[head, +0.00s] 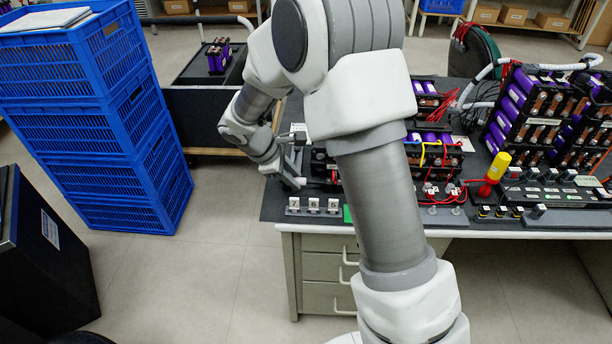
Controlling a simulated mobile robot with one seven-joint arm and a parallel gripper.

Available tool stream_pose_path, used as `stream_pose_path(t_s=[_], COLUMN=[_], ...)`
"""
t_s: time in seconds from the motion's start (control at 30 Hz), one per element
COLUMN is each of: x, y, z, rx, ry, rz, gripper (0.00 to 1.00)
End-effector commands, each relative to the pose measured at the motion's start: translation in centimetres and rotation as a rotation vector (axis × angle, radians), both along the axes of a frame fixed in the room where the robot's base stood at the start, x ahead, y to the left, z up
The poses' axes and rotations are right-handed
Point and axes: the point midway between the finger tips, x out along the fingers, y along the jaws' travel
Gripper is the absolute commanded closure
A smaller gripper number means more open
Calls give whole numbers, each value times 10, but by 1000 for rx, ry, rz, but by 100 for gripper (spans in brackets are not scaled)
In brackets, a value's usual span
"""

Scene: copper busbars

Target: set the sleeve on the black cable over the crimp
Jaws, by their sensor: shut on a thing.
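My gripper (294,166) is at the left end of the workbench, low over its top, with its fingers pointing right toward a black block with a short red lead. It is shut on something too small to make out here. I cannot pick out the black cable, its sleeve or the crimp in this view. My arm crosses the middle of the view and hides part of the bench.
The workbench (560,228) carries purple cell modules (430,143), red leads and a yellow-handled tool (498,166). Small numbered blocks (313,206) stand at its front left edge. Blue crates (105,110) are stacked at left. Floor (200,260) between them is clear.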

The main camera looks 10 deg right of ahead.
Motion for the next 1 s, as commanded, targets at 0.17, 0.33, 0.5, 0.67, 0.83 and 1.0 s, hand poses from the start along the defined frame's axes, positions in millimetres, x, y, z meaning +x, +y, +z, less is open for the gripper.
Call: stream_pose_path(t_s=[0.17,0.33,0.5,0.67,0.83,1.0], x=[1,1,1,1,0,-5], y=[5,5,4,4,7,21], z=[0,0,0,0,9,38], rx=[7,8,6,6,4,5], ry=[-4,-5,-4,-3,-4,-6], rz=[5,5,4,3,3,5], gripper=[100,57,42,42,42,42])
